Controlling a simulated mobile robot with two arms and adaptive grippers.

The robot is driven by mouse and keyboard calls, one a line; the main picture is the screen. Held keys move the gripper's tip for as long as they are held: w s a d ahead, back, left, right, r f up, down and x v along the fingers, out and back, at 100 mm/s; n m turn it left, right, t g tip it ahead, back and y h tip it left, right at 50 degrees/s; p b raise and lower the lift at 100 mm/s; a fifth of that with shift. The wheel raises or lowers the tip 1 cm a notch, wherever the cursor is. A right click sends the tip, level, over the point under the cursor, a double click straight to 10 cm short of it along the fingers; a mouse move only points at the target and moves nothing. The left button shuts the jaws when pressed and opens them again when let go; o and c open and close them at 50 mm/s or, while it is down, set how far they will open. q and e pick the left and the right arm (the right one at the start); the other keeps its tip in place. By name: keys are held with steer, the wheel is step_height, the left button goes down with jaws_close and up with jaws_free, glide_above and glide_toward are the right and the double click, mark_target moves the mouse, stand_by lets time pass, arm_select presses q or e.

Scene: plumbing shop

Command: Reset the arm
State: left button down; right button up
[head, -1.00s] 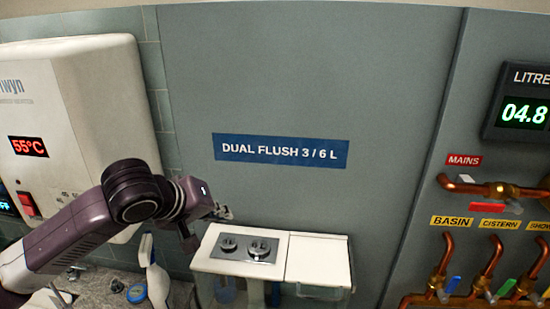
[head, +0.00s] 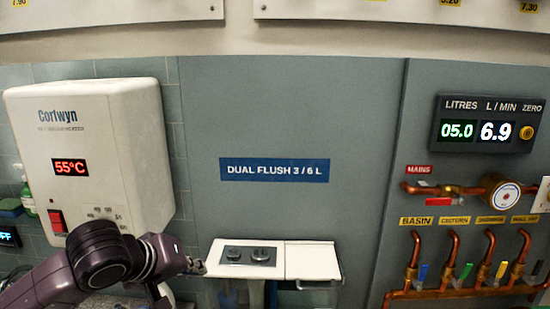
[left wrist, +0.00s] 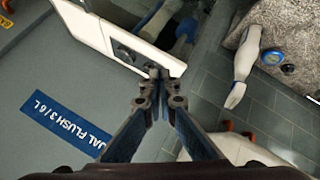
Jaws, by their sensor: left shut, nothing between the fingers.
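My left arm comes in from the lower left in the head view, with its left gripper (head: 194,267) just left of the white cistern (head: 312,261). In the left wrist view the left gripper (left wrist: 158,75) has its fingertips together with nothing between them, near the cistern's edge (left wrist: 84,22). The cistern top carries a grey plate with two round flush buttons (head: 248,255). My right gripper does not show in either view.
A white water heater (head: 130,150) reading 55°C hangs at the left. A blue DUAL FLUSH sign (head: 274,170) is on the grey panel. Copper pipes with valves (head: 455,255) and a litre meter (head: 487,125) are at the right. The panel front is clear.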

arm_select(q)
steer(key=s+d+f+m+g, duration=0.1)
steer(key=s+d+f+m, duration=0.15)
steer(key=s+f, duration=0.4)
steer(key=s+d+f+m+g, duration=0.1)
steer(key=s+d+f+m, duration=0.15)
steer(key=f, duration=0.75)
steer(key=s+a+f+g+y, duration=0.1)
steer(key=s+a+f, duration=0.25)
steer(key=s, duration=0.35)
steer(key=s+a+f+m+g+y, duration=0.1)
steer(key=s+a+f, duration=0.1)
steer(key=s+f, duration=0.4)
steer(key=s+a+f+g+y, duration=0.1)
steer(key=s+a+f, duration=0.2)
steer(key=s, duration=0.5)
step_height(320, 180, down, 32)
steer(key=s+g+b, duration=0.1)
steer(key=s+b, duration=0.1)
steer(key=b, duration=0.3)
steer(key=s+a+f+g+b, duration=0.1)
steer(key=s+a+f+b, duration=0.2)
steer(key=s+f, duration=1.3)
step_height(320, 180, down, 4)
steer(key=shift+s+r+m+g+b, duration=0.1)
steer(key=shift+s+m+g+b, duration=0.25)
steer(key=shift+b, duration=0.4)
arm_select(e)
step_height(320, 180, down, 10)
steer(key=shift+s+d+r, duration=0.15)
